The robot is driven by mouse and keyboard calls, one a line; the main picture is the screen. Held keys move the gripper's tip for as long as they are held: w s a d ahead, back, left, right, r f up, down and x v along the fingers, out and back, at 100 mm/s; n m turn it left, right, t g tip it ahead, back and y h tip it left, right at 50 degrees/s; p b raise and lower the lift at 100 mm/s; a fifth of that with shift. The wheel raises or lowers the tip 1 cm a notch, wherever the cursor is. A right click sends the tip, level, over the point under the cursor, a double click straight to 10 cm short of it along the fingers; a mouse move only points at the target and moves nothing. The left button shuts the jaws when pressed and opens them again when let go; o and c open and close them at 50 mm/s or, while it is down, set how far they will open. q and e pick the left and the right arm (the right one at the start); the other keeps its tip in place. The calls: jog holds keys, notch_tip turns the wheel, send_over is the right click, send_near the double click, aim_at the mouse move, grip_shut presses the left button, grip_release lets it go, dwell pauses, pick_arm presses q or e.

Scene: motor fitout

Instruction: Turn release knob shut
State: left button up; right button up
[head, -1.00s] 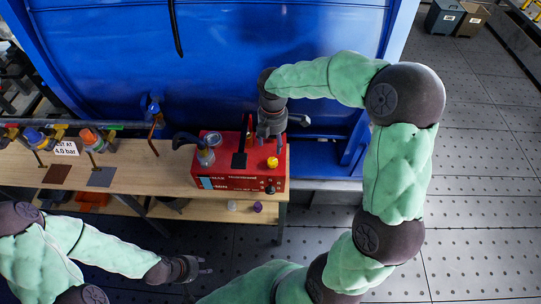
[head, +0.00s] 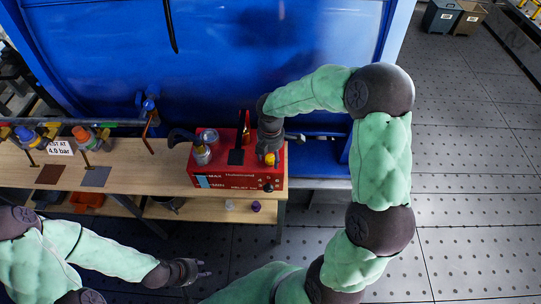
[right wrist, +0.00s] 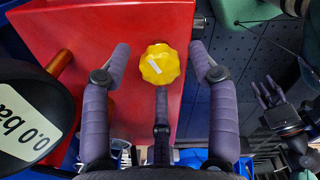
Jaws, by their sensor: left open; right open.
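In the head view the knob (head: 270,159) is partly covered by my right gripper (head: 272,150). My left gripper (head: 204,268) is open and empty, low in front of the bench.
The box stands on the wooden bench (head: 130,168) before a blue tank (head: 240,60). A gauge reading 0.0 bar (right wrist: 25,125) is left of the knob in the wrist view. A black handle (head: 184,135) and a sign (head: 61,148) are further left.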

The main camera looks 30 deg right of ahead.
jog(key=shift+c, duration=0.3)
jog(key=c, duration=1.1)
